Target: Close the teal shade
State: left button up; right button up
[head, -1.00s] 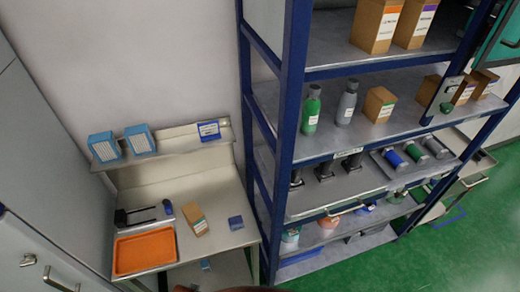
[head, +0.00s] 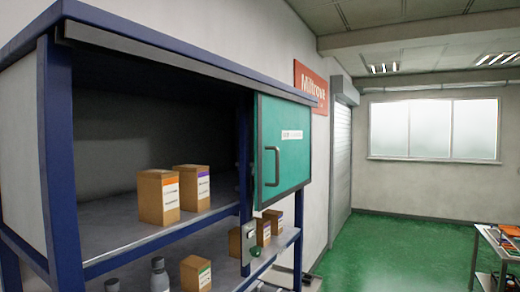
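The teal shade (head: 290,150) is a flat teal panel in a dark frame at the right end of the blue-framed shelf unit (head: 60,160). It has a dark upright bar handle (head: 271,166) near its left edge and a white label (head: 292,135). It covers only the right end of the upper bay. The bay left of it is open, and two cardboard boxes, one with an orange label (head: 158,196) and one with a purple label (head: 193,190), stand on its shelf. Neither of my grippers is in view.
A dark rail (head: 180,65) runs along the unit's top front. A grey block with a green part (head: 250,240) sits on the post below the shade. Lower boxes (head: 196,273) and bottles stand beneath. Green floor (head: 400,245) is clear at right, before a table (head: 492,245).

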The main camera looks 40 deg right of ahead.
aim_at(284, 128)
jog(key=i, duration=0.55)
jog(key=z, duration=1.95)
